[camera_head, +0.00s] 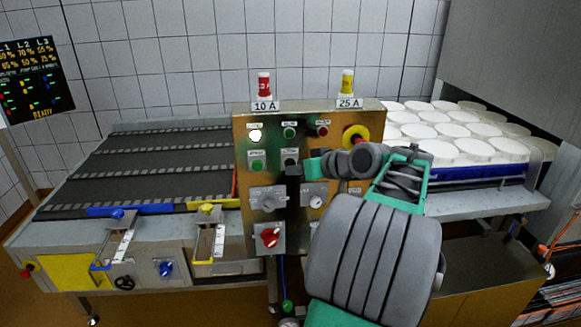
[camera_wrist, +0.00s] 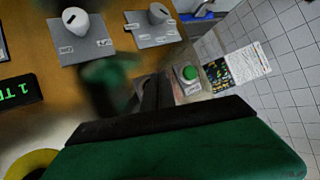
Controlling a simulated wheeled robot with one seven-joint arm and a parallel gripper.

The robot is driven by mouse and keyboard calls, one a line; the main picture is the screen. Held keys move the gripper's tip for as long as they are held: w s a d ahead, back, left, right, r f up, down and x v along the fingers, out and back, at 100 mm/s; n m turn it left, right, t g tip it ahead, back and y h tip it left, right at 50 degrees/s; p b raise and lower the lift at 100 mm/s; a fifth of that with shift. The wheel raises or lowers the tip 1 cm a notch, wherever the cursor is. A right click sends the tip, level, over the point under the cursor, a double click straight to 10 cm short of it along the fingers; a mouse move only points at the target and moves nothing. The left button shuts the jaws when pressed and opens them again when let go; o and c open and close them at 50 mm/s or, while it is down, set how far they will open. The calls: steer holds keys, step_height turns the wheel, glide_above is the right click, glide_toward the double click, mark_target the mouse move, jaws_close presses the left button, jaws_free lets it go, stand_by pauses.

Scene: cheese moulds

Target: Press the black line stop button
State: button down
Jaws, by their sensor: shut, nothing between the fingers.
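The metal control panel (camera_head: 245,130) stands in the middle of the head view. A dark button on a grey plate (camera_head: 290,155) sits in its middle row, right of a green button (camera_head: 257,165). I take it for the black line stop button, but its label is too small to read. My gripper (camera_head: 293,171) is shut and empty, in front of the panel just below this button and partly covering its plate. Contact cannot be told. In the wrist view my shut fingers (camera_wrist: 152,92) point at the panel, beside a blurred dark green shape I cannot identify.
Rotary switches (camera_head: 267,200) and a red knob (camera_head: 269,237) sit lower on the panel. A red-and-yellow emergency stop (camera_head: 355,136) is to the right, near my arm. A dark conveyor (camera_head: 140,165) lies left; white moulds (camera_head: 470,148) stand right.

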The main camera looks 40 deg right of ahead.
steer(key=shift+s+a, duration=0.1)
steer(key=shift+s, duration=0.05)
steer(key=s+a+b, duration=0.1)
steer(key=s, duration=0.1)
steer(key=s+a, duration=0.2)
steer(key=shift+s+b, duration=0.1)
steer(key=shift+b, duration=0.25)
steer(key=shift+d, duration=0.1)
stand_by(0.7)
